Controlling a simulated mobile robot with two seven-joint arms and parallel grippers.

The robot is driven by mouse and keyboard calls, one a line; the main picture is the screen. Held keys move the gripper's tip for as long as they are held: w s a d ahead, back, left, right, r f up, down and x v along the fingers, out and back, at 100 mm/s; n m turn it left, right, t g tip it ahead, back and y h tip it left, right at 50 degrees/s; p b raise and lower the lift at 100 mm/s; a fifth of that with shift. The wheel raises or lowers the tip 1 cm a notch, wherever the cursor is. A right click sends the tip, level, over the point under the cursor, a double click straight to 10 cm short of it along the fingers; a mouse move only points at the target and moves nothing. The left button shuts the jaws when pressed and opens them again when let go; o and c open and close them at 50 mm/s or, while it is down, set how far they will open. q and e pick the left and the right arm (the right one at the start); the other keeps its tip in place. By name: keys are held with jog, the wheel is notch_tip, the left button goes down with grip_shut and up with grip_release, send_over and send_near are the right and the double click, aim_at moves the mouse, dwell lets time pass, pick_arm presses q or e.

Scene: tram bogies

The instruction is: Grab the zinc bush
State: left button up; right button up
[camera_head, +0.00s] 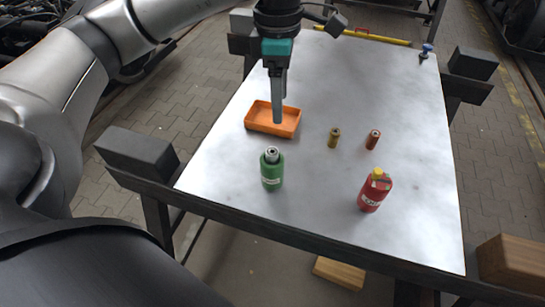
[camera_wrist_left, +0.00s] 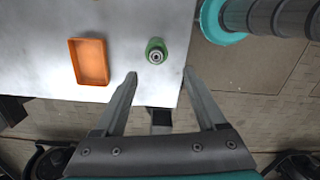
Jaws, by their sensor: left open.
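Two small upright cylindrical bushes stand on the metal tabletop in the head view. One is a dull brass-yellow bush (camera_head: 333,138), the other a copper-red bush (camera_head: 373,139). No plainly grey bush shows, so I cannot tell which, if either, is the zinc one. My left gripper (camera_head: 278,118) points down in front of the orange tray in the head view, to the left of both bushes. In the left wrist view its fingers (camera_wrist_left: 160,73) are spread with nothing between them. Neither bush shows in that view. My right gripper is not in view.
An orange tray (camera_head: 259,129), a green bottle (camera_head: 272,172) and a red bottle with a yellow cap (camera_head: 374,191) are on the table (camera_head: 415,150). A yellow level (camera_head: 375,38) and a small blue item (camera_head: 427,49) lie at the far edge. The middle right is clear.

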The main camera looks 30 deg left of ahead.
pick_arm(q)
jog(key=a, duration=0.1)
jog(key=b, duration=0.1)
send_over(273, 151)
jog(key=f, duration=0.9)
jog(key=shift+s+d, duration=0.15)
jog(key=shift+d, duration=0.05)
jog(key=shift+a+f, duration=0.15)
jog(key=shift+f, duration=1.35)
jog(key=shift+a+f, duration=0.15)
jog(key=shift+f, duration=1.3)
grip_shut()
